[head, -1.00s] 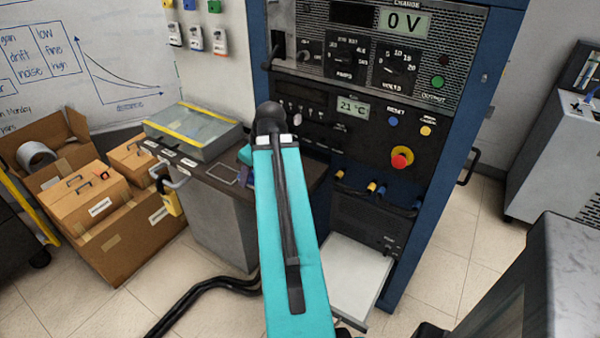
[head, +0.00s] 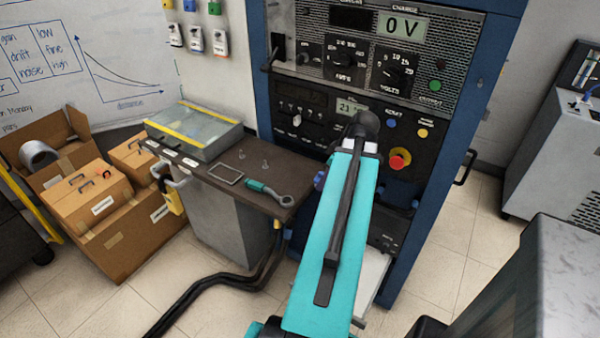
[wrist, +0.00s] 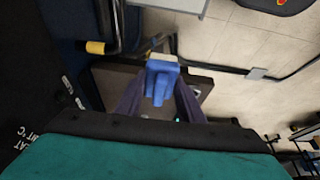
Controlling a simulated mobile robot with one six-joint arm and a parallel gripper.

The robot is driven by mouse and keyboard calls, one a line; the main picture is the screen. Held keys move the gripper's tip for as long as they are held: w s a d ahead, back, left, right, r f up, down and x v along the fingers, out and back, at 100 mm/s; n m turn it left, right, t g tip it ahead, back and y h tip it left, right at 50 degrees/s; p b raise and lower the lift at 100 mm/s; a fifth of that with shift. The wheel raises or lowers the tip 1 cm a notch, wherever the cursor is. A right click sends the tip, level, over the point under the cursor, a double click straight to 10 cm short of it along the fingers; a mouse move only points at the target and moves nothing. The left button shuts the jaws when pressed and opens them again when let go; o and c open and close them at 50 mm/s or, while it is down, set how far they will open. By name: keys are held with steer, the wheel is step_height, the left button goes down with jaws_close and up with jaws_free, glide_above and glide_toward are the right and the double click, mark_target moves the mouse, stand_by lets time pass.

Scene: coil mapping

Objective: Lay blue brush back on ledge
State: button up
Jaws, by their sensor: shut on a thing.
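The blue brush (wrist: 162,80) is between the two dark purple fingers of my gripper (wrist: 160,98) in the wrist view. My gripper is shut on it, and the brush's blue end faces the camera. In the head view my teal arm reaches toward the rack front and hides most of the gripper. A small blue-purple bit (head: 320,180) shows left of the arm; I cannot tell if it is brush or finger. A dark bench top (head: 225,181) lies left of the arm. I cannot tell for sure which surface is the ledge.
A teal-handled wrench (head: 268,190), a small frame and two pegs are on the bench top. A glass-topped case (head: 195,130) stands behind them. The blue rack (head: 425,230) is close by the arm. Cardboard boxes (head: 110,220) and black cables (head: 215,287) are on the floor.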

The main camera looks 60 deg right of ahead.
steer(key=shift+s+d, duration=0.25)
steer(key=shift+s, duration=0.45)
steer(key=shift+w, duration=0.15)
steer(key=w+d+p, duration=0.1)
steer(key=w+d, duration=0.1)
steer(key=w, duration=0.2)
steer(key=w+d+f+p, duration=0.1)
steer(key=w+d, duration=0.1)
steer(key=w, duration=0.3)
steer(key=w+d+p, duration=0.2)
steer(key=w, duration=0.3)
steer(key=shift+w+f, duration=0.2)
steer(key=shift+w, duration=0.05)
steer(key=shift+f, duration=0.1)
steer(key=shift+f+p, duration=0.8)
steer(key=shift+f, duration=0.95)
steer(key=shift+f, duration=0.15)
